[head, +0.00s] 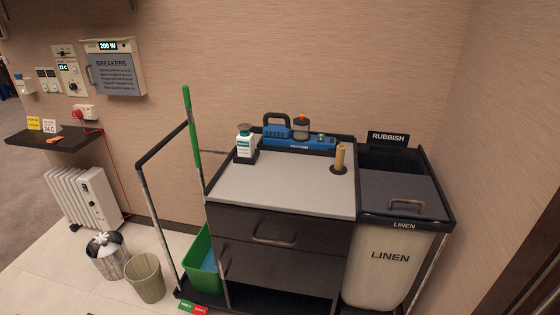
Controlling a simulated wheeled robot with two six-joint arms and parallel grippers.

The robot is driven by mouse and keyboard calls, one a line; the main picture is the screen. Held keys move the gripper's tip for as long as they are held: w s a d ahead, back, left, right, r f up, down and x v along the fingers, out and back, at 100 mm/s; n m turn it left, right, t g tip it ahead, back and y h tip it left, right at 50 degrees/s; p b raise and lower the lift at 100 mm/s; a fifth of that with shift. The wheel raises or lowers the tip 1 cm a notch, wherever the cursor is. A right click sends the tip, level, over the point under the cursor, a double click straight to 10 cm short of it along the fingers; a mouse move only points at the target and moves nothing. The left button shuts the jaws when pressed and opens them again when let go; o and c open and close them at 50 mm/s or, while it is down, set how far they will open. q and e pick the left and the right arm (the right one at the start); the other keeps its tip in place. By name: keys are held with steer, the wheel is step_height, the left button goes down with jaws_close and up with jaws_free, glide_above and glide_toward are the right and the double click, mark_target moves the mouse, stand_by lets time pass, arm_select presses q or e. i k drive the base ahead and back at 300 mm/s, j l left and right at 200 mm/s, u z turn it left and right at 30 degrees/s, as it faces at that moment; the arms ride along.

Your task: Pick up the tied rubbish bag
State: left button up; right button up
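I cannot make out a clearly tied rubbish bag in the head view. A silvery round container (107,262) with a shiny, dark-streaked top stands on the floor at the lower left; I cannot tell whether its top is a lid or a bag. A grey-beige open waste bin (146,280) stands just to its right, and its inside looks empty from here. A black RUBBISH sign (388,138) stands at the back right of the housekeeping cart (280,185). Neither of my grippers is in view.
The cart carries a spray bottle (245,142), a blue machine (298,137), a green-handled mop (192,130) and a lidded LINEN bag (388,268). A green bucket (200,258) sits at its left. A white radiator (85,196) and dark shelf (55,146) are left. Floor shows between radiator and cart.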

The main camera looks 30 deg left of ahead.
mark_target(107, 248)
steer(key=u, duration=0.95)
steer(key=i+j+u, duration=0.15)
steer(key=j+u, duration=0.2)
steer(key=i+j+u, duration=0.5)
steer(key=j+u, duration=0.2)
steer(key=i+j+z, duration=0.35)
steer(key=i+j, duration=0.4)
steer(key=i, duration=0.25)
steer(key=i+j+z, duration=0.35)
steer(key=i+j, duration=0.55)
steer(key=j, duration=0.05)
